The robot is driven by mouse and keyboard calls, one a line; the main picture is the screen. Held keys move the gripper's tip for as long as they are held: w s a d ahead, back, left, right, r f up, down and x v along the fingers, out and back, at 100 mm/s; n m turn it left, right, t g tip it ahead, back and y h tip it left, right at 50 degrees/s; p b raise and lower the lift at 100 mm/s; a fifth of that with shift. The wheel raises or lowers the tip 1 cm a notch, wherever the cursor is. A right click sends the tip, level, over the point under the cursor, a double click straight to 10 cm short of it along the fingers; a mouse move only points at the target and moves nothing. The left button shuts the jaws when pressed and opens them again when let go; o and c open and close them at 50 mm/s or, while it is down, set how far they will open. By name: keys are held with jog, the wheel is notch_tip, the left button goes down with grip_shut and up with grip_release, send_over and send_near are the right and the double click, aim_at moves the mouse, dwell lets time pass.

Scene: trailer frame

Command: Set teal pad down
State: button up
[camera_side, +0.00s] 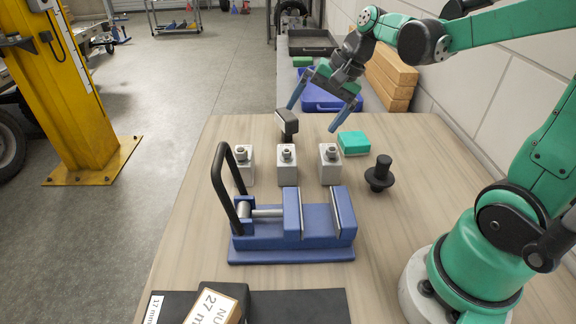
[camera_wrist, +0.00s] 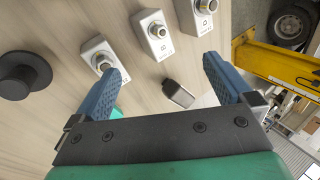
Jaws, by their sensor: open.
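The teal pad (camera_side: 354,142) lies flat on the wooden table, right of my gripper (camera_side: 313,118). In the wrist view only a small part of the teal pad (camera_wrist: 116,113) shows behind my left-hand finger. My gripper (camera_wrist: 165,67) is open with nothing between its blue fingers. It is above the far part of the table, and the finger nearer the pad comes down close to the pad's left side. I cannot tell whether they touch.
A black knobbed piece (camera_side: 380,173) is on the right. A blue case (camera_side: 330,97) and wooden beams (camera_side: 390,75) are behind.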

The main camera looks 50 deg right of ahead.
jog(key=w+d+f+m+y, duration=0.2)
jog(key=d+m, duration=0.3)
jog(key=d, duration=0.1)
jog(key=m+t+y, duration=0.3)
jog(key=m+y, duration=0.1)
jog(key=m, duration=0.3)
send_over(356, 138)
jog(key=d, duration=0.1)
jog(key=f, duration=0.5)
jog(key=shift+w+f, duration=0.2)
jog(key=shift+f, duration=0.05)
jog(key=s+d+f+m, duration=0.1)
jog(key=s+d+f+m+t+y, duration=0.1)
jog(key=s+d+f, duration=0.1)
jog(key=shift+s+d, duration=0.25)
jog(key=shift+s, duration=0.05)
jog(key=shift+s+f+m, duration=0.2)
jog(key=shift+f+m, duration=0.05)
jog(key=shift+m, duration=0.05)
jog(key=shift+y, duration=0.3)
jog(key=x, duration=0.7)
jog(key=shift+w, duration=0.1)
jog(key=c, duration=1.2)
